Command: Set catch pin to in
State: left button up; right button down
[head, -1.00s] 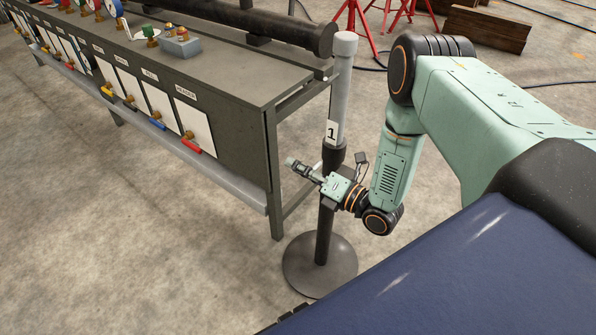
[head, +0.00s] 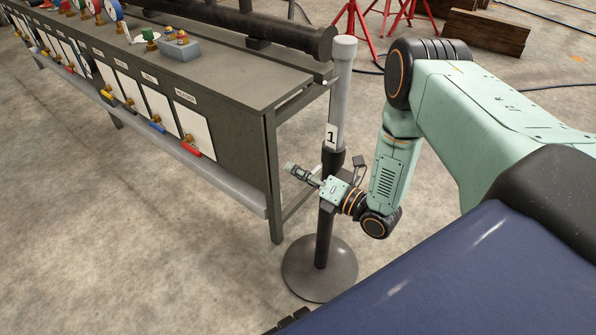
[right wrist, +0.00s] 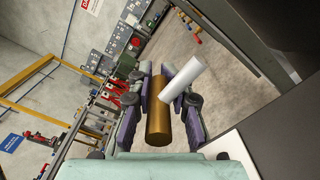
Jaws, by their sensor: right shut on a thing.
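My right gripper (head: 291,168) is beside the dark post of a stand (head: 327,225), with its fingers pointing left toward the bench. In the right wrist view, its two fingers (right wrist: 159,84) are shut on a brass-coloured cylinder (right wrist: 159,125). A white cylinder (right wrist: 184,79) slants up and right, close to the brass one; I cannot tell whether they touch. I cannot tell which of these is the catch pin, or whether it is in or out. The held part is too small to make out in the head view. My left gripper is not in view.
A grey bench (head: 240,88) with labelled white panels and coloured valve handles stands left of the post. A dark pipe (head: 260,28) lies along its back. The post carries a plate marked 1 (head: 332,135). Red stands (head: 352,20) are behind.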

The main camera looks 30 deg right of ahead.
jog(key=shift+w+r, duration=0.1)
jog(key=d, duration=0.1)
jog(key=w+d+p, duration=0.1)
jog(key=d, duration=0.1)
jog(key=shift+w+d+r, duration=0.1)
jog(key=shift+w+r, duration=0.05)
jog(key=shift+w, duration=0.05)
dwell(0.3)
jog(key=c, duration=1.3)
grip_release()
jog(key=shift+d, duration=0.1)
jog(key=shift+c, duration=0.2)
jog(key=shift+o, duration=0.2)
jog(key=shift+s, duration=0.1)
jog(key=shift+f, duration=0.2)
jog(key=v, duration=1.2)
